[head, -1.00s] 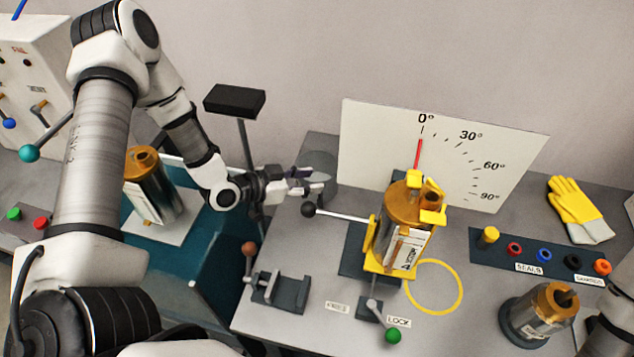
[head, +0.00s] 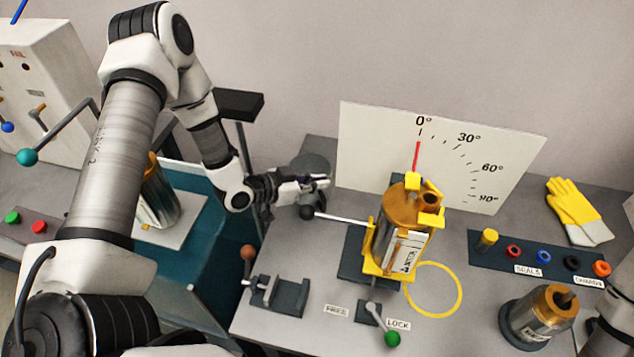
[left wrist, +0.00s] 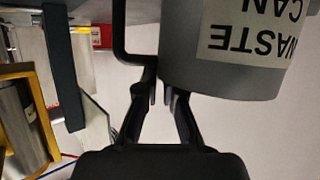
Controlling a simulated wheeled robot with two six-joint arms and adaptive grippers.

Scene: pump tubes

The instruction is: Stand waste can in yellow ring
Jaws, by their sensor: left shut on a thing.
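The grey waste can (head: 310,163) stands at the back left of the grey bench, partly hidden behind my left gripper (head: 322,182). In the left wrist view, the waste can (left wrist: 228,75) shows its "WASTE CAN" label upside down and a dark handle (left wrist: 119,40) at its side. My left gripper (left wrist: 163,97) is shut on the handle where it meets the can. The yellow ring (head: 462,292) is a flat outline on the bench, right of the pump stand, and looks empty. My right gripper is out of view.
A yellow-framed pump (head: 405,235) with a black-knobbed lever (head: 340,218) stands between the can and the ring. A dial board (head: 370,150) is behind it. A green-knobbed lock lever (head: 392,338), a seals rack (head: 500,260) and another cylinder (head: 540,315) are near the ring.

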